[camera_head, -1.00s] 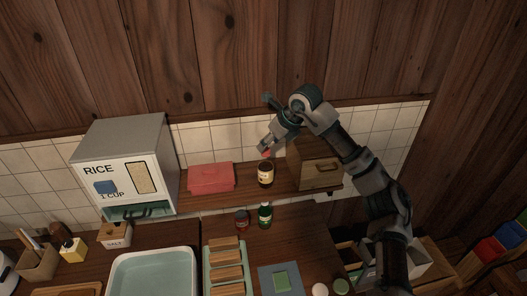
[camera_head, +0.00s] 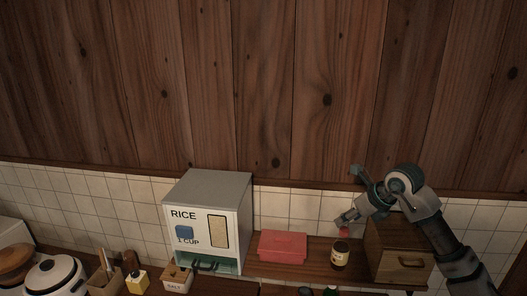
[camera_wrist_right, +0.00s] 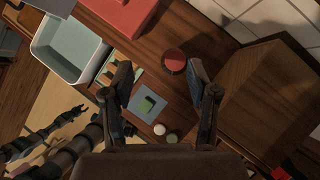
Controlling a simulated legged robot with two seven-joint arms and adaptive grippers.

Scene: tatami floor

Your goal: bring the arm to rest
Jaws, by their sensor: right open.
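My right gripper (camera_head: 344,224) is just above a dark jar with a pale label and red lid (camera_head: 340,256), on the wooden shelf. In the right wrist view the two fingers of my right gripper (camera_wrist_right: 160,82) are spread wide with nothing held between them. The jar's red lid (camera_wrist_right: 175,60) shows beyond the fingertips, nearer the right finger. My right arm is bent and raised over the right end of the shelf. Dark arm parts, seemingly my left arm, show at the lower left of the wrist view; its jaw state is unclear.
A wooden box with a handle (camera_head: 402,262) stands close right of the jar. A red box (camera_head: 283,246) and the white rice dispenser (camera_head: 203,232) stand to its left. Below lie a pale basin (camera_wrist_right: 50,52) and a blue-grey mat (camera_wrist_right: 161,99). The tiled wall is close behind.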

